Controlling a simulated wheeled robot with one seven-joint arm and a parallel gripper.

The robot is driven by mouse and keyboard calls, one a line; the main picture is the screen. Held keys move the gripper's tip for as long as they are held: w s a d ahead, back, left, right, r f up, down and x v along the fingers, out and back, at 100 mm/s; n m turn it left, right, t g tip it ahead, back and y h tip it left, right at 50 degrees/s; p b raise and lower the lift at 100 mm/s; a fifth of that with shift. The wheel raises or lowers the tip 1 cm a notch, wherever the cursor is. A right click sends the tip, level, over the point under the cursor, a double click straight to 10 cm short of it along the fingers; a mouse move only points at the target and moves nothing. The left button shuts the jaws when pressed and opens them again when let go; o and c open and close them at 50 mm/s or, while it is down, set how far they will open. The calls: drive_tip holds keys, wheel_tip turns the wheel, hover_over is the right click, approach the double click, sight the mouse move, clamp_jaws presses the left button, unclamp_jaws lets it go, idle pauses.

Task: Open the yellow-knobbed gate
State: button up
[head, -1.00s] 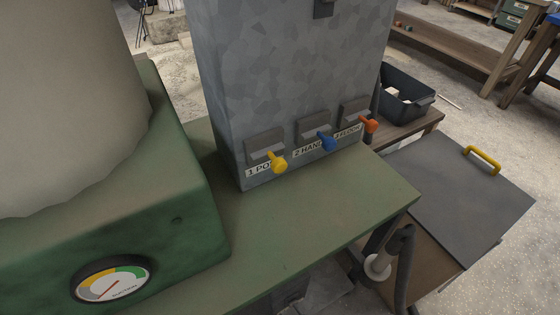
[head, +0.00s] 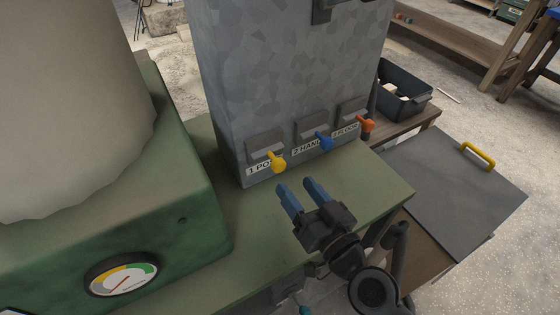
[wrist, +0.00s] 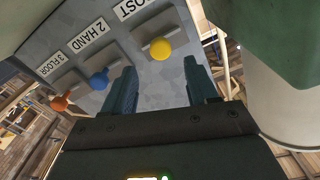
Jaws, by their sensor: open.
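The yellow knob (head: 277,162) sticks out from the gate labelled "1 POST" at the lower left of the grey metal box's face. It also shows in the wrist view (wrist: 160,48), ahead of my fingers and roughly between them. My gripper (head: 299,190) is open and empty above the green tabletop, a little right of and nearer than the yellow knob. It does not touch the knob. The blue knob (head: 323,141) of gate "2 HAND" and the orange knob (head: 367,124) of the third gate, "3 FLOOR", sit to the right in the head view.
The green machine housing with a dial gauge (head: 121,278) and a large pale cylinder (head: 70,100) stand at left. The green tabletop (head: 380,190) is clear. At right are a dark lid with a yellow handle (head: 477,155) and a black bin (head: 405,92).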

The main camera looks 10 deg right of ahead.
sight(281, 167)
drive_tip(key=p+x, duration=0.1)
drive_tip(key=x, duration=0.5)
drive_tip(key=shift+w+a+r+p, duration=0.15)
drive_tip(key=shift+w+p, duration=0.1)
drive_tip(key=shift+p, duration=0.15)
drive_tip(key=shift+w+a, duration=0.15)
drive_tip(key=shift+w, duration=0.5)
drive_tip(key=shift+c, duration=0.2)
clamp_jaws()
